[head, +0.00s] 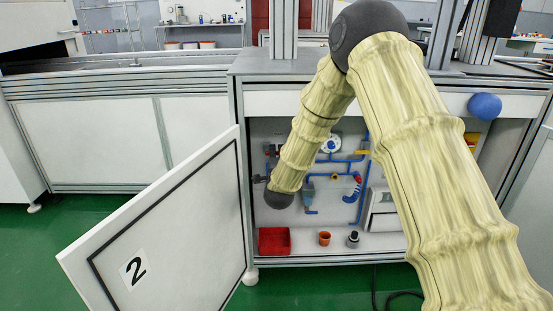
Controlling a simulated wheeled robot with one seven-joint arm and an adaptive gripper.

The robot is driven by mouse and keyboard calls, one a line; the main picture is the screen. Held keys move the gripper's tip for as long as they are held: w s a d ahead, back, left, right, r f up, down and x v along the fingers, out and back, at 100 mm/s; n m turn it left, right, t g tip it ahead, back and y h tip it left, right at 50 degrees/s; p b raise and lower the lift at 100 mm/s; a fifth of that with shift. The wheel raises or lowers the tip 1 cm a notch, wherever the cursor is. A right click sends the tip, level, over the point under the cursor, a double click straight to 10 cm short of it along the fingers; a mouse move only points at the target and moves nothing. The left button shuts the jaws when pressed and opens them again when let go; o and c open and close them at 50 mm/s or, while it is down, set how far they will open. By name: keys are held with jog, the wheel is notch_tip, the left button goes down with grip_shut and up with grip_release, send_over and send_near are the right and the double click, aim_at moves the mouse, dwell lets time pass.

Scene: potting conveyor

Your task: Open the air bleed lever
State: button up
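An open cabinet under the bench holds blue pipework (344,161) on its back panel. A round white gauge (330,144), a yellow fitting (363,153) and a blue-and-red fitting (357,181) sit on the pipes. Small dark fittings with red parts (270,151) show at the panel's left side. I cannot tell which part is the air bleed lever; it may be hidden behind my arm. My sleeved arm reaches down into the cabinet, and its dark wrist end is low at the left of the opening.
The cabinet door (172,240), marked 2, stands open at the left. On the cabinet floor are a red bin (274,241), an orange cup (324,238) and a dark-and-silver item (352,239). A cable lies on the green floor.

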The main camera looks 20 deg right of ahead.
jog(key=shift+w, duration=0.1)
grip_shut()
jog(key=shift+r, duration=0.15)
jog(key=a+r+n+p, duration=0.1)
jog(key=n+p, duration=0.4)
jog(key=a+r+n+p, duration=0.1)
jog(key=n+p, duration=0.4)
jog(key=r+n+p, duration=0.1)
jog(key=n+p, duration=0.4)
jog(key=shift+w+a+r+n, duration=0.2)
jog(key=shift+w+a+n, duration=0.1)
jog(key=shift+w+a, duration=0.1)
jog(key=shift+a+n+p, duration=0.3)
jog(key=shift+n+p, duration=0.45)
jog(key=shift+n, duration=0.45)
jog(key=shift+f, duration=0.1)
